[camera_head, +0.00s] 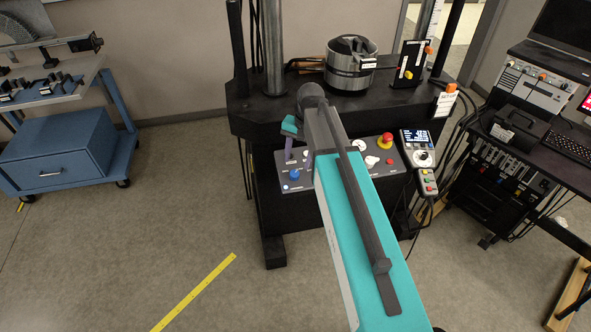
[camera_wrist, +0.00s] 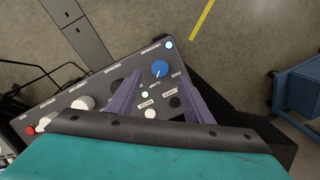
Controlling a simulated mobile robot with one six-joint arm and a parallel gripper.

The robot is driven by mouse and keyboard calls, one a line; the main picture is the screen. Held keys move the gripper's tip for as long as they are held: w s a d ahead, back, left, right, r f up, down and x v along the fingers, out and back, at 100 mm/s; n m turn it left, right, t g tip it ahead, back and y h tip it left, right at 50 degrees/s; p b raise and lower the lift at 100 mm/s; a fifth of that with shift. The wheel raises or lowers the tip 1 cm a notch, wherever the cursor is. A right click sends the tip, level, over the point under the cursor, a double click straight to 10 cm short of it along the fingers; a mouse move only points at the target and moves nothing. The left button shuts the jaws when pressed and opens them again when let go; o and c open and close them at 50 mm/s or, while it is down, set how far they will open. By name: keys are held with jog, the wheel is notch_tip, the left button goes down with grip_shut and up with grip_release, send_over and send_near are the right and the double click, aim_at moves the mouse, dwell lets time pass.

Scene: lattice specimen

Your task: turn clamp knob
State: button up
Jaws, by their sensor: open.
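The blue clamp knob (camera_head: 295,174) sits on the sloped grey control panel (camera_head: 289,186) at the front of the black machine. In the wrist view the blue knob (camera_wrist: 160,68) has a white pointer mark and a label beside it that seems to read CLAMP. My gripper (camera_wrist: 158,77) is open, with its two purple fingers on either side of the line to the knob. The knob shows in the gap at the fingertips, and neither finger visibly touches it. In the head view my gripper (camera_head: 298,158) is over the panel's left part, partly hidden by my arm.
A red-and-yellow stop button (camera_head: 385,140) and white knobs share the panel to the right. A handheld pendant (camera_head: 419,150) hangs at its right end. A blue cart (camera_head: 62,150) stands left and an instrument rack (camera_head: 500,150) right. Floor between cart and machine is clear.

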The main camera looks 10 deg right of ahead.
aim_at(295, 173)
jog(key=shift+w+a+f+p, duration=0.2)
jog(key=shift+f+p, duration=0.15)
jog(key=shift+f, duration=1.3)
jog(key=shift+w+a+f+p, duration=0.15)
jog(key=shift+f+p, duration=0.15)
jog(key=shift+f, duration=1.3)
jog(key=shift+s, duration=0.1)
jog(key=shift+a, duration=0.1)
jog(key=c, duration=1.1)
jog(key=shift+o, duration=0.2)
